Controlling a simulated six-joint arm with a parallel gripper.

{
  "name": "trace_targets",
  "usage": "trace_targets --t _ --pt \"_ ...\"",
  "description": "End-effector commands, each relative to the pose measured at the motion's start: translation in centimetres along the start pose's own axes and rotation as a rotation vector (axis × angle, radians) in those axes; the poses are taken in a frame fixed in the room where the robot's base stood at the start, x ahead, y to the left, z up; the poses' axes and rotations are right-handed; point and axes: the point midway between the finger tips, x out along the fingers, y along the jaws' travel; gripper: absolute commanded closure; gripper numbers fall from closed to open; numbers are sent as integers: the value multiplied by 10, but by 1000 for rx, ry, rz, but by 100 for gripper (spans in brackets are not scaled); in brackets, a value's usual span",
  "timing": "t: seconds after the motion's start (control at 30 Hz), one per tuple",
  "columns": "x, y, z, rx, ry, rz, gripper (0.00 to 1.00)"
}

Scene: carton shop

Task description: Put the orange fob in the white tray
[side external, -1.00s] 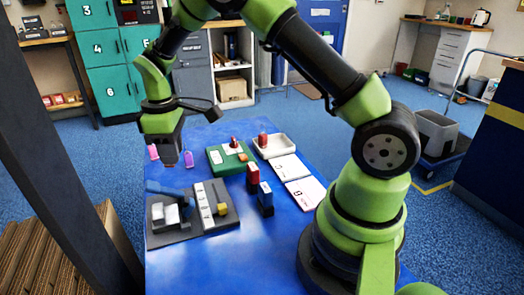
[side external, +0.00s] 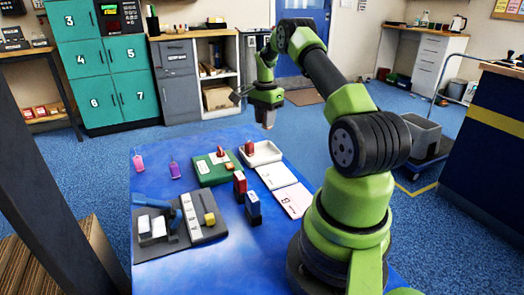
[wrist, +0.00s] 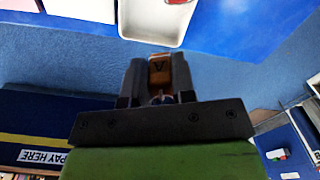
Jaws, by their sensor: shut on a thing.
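My gripper (side external: 266,119) is in the air at the far end of the table, beyond the white tray (side external: 262,161) in the side view. In the wrist view my gripper (wrist: 160,85) is shut on the orange fob (wrist: 160,69), which has a dark letter-like mark. Only a small tip of what I hold shows below the jaws in the side view. The white tray also shows in the wrist view (wrist: 148,38), above the fob in the picture and apart from it. A red object (side external: 249,148) stands at the tray.
A green pad (side external: 214,174) with a red-handled stamp stands left of the tray. Red and blue blocks (side external: 246,192), white cards (side external: 277,174) and a grey holder (side external: 180,229) are nearer. Pink (side external: 138,163) and purple (side external: 174,170) fobs are at the left.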

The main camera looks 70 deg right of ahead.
Motion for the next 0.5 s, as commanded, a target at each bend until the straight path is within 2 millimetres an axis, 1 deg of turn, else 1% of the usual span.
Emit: trace_targets --t 0.03,0.1,0.2,0.33,0.5 --pt "12 1 1 1 -4 5 100" --pt "26 1 1 0 -3 5 100" --pt "39 0 1 -2 -1 2 100" --pt "52 0 1 -2 -2 2 100" --pt "77 0 1 -3 0 2 100"
